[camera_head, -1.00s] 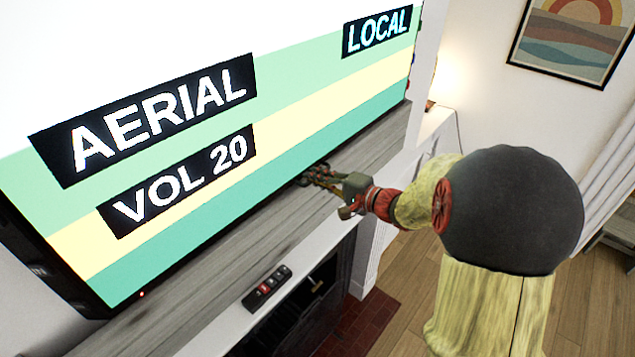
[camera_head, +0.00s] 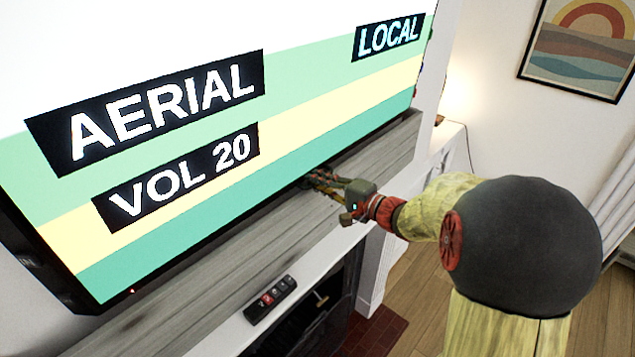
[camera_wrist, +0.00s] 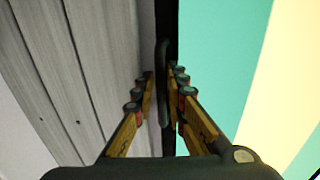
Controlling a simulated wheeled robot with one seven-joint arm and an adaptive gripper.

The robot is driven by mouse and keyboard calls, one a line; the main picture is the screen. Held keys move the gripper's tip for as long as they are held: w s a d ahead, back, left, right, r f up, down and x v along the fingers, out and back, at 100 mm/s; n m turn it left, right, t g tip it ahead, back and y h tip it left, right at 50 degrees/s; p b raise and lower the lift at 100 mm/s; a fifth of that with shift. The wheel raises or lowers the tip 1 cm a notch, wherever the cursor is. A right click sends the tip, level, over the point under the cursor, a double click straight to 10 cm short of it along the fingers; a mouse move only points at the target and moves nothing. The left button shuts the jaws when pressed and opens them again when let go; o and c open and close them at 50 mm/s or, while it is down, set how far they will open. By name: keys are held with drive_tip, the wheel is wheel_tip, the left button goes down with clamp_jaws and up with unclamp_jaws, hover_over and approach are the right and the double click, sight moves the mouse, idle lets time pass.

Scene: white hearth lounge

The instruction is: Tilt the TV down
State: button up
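The TV (camera_head: 225,195) is lit and fills the left and middle of the head view. It shows "AERIAL", "VOL 20" and "LOCAL" over coloured bands. My gripper (camera_head: 315,181) is at its lower edge, right of the middle. In the wrist view my gripper (camera_wrist: 164,80) has its fingers apart, one set on each side of a thin dark bar (camera_wrist: 163,60) along the TV's dark bottom edge. A narrow gap seems to show on both sides of the bar. The TV screen (camera_wrist: 225,60) is on the right. Contact at the fingertips is hard to tell.
A grey wooden beam (camera_head: 225,270) runs just below the TV, close to my gripper. A black remote (camera_head: 270,300) lies on the white ledge below it. The dark fireplace opening (camera_head: 310,315) is underneath. A framed picture (camera_head: 580,45) hangs on the right wall.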

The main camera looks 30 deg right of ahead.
drive_tip(key=v, duration=1.2)
idle(0.5)
drive_tip(key=s+a+f+n+g+h+b, duration=0.3)
drive_tip(key=s+a+f+n+g+b, duration=0.25)
drive_tip(key=s+f, duration=0.35)
drive_tip(key=s+a+f+n+g+h+b, duration=0.35)
drive_tip(key=s+a+f+g+b, duration=0.2)
drive_tip(key=s+f+g, duration=0.35)
drive_tip(key=a+r+n+t+b, duration=0.2)
drive_tip(key=a+n+t+b, duration=0.1)
drive_tip(key=a, duration=0.4)
drive_tip(key=shift+s+a+n+t+y, duration=0.15)
drive_tip(key=shift+s+n+t+y, duration=0.3)
drive_tip(key=shift+n+t, duration=0.45)
